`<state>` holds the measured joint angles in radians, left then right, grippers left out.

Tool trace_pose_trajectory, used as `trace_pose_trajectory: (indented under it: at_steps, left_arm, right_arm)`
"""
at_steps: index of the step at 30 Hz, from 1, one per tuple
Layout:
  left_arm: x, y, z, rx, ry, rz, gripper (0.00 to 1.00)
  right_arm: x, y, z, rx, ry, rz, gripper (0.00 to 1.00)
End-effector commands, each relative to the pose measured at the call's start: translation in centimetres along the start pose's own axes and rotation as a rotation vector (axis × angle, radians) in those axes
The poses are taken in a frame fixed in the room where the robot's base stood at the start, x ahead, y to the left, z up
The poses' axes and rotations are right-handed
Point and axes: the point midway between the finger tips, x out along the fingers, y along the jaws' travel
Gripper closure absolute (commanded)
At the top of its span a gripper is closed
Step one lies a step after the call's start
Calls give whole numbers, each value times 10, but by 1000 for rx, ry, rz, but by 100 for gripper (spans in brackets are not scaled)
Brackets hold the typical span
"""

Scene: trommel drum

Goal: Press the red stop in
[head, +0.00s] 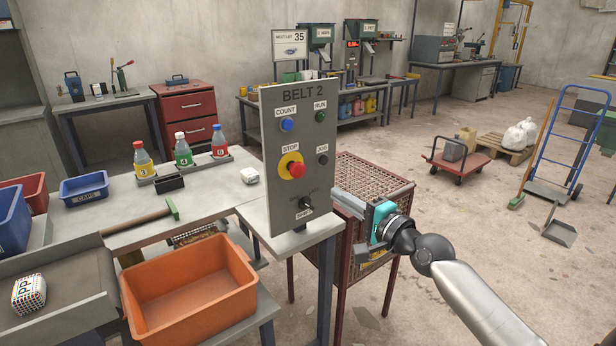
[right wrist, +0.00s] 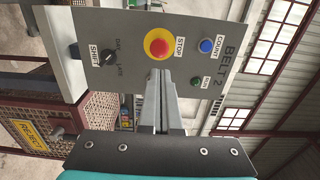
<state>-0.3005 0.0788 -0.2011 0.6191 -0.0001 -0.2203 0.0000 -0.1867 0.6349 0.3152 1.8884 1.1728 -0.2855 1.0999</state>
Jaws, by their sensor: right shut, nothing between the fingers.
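The red stop (head: 296,169) is a round mushroom button on a yellow disc, on the upright grey BELT 2 panel (head: 275,110). The stop stands out from the panel. My right gripper (head: 363,250) is to the right of the panel and lower than the stop, in front of the brown mesh cage. In the right wrist view the panel is turned sideways, and the red stop (right wrist: 158,43) sits just beyond the tips of the shut, empty fingers (right wrist: 162,76). I see a gap between the fingertips and the stop in the head view. My left gripper is not in view.
The panel also has a blue COUNT button (head: 287,125), a green RUN button (head: 320,116), a black JOG button (head: 323,159) and a switch (head: 305,203). An orange bin (head: 190,290) stands at the lower left. The mesh cage (head: 375,180) stands behind the panel.

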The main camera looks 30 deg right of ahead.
Motion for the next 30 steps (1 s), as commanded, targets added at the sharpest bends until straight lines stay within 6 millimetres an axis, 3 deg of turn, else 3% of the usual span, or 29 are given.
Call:
trace_pose_trajectory:
  at_steps: [21, 30]
  left_arm:
    - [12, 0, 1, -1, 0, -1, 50]
    - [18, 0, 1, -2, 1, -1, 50]
  right_arm:
    - [90, 0, 0, -1, 1, -2, 100]
    - [113, 1, 0, 0, 1, 0, 100]
